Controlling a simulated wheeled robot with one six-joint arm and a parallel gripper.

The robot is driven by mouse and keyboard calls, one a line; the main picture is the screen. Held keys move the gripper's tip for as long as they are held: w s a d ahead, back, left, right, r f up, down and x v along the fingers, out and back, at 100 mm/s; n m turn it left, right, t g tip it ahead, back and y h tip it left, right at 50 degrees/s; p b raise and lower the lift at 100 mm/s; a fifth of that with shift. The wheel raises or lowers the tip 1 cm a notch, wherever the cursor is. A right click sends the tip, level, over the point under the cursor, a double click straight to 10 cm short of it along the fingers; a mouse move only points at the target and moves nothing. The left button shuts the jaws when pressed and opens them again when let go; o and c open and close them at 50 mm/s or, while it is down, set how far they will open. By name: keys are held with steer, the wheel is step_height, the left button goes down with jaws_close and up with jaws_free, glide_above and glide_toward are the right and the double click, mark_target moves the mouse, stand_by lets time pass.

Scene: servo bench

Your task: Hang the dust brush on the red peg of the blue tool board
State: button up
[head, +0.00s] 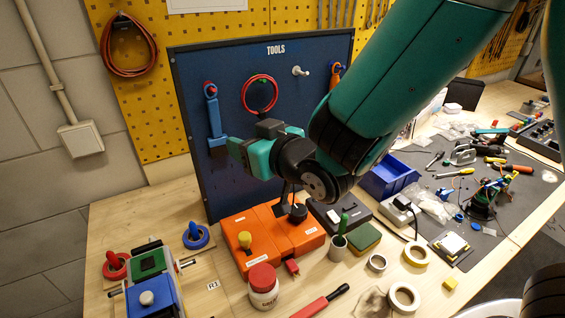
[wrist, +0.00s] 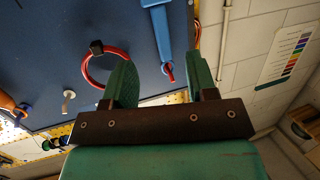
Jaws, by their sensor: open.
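The blue tool board (head: 190,65) stands upright at the back of the bench. A blue brush-like tool, the dust brush by its look (head: 215,115), hangs upright at the board's left, its wide head down. The red peg (head: 209,84) shows at the loop on its handle's top. In the wrist view, where the scene is upside down, the brush (wrist: 160,30) and the red peg (wrist: 167,70) show beyond the fingers. My gripper (wrist: 162,72) is open, with nothing between its fingers. In the head view it (head: 240,150) is right of the brush's lower end, apart from it.
Below stand an orange case (head: 250,255), a red-lidded jar (head: 263,290) and tape rolls (head: 196,237).

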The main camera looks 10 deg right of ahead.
steer(key=b+v, duration=0.1)
steer(key=b, duration=0.1)
steer(key=b+v, duration=0.3)
steer(key=b, duration=0.2)
steer(key=shift+s+d+f, duration=0.15)
steer(key=shift+f, duration=0.1)
steer(key=s+d+f+g+h+b, duration=0.1)
steer(key=s+d+f+g, duration=0.1)
steer(key=s, duration=0.4)
steer(key=s+d+f+g+h+b, duration=0.1)
steer(key=s+d+f+g+b, duration=0.1)
steer(key=s+f+g, duration=0.3)
steer(key=s+d+f+n+g+h+b, duration=0.1)
steer(key=s+d+f+g+h+b, duration=0.1)
steer(key=s+g, duration=0.4)
steer(key=shift+s+d+f+g, duration=0.3)
steer(key=shift+s+d+f, duration=0.45)
steer(key=shift+s+d, duration=0.25)
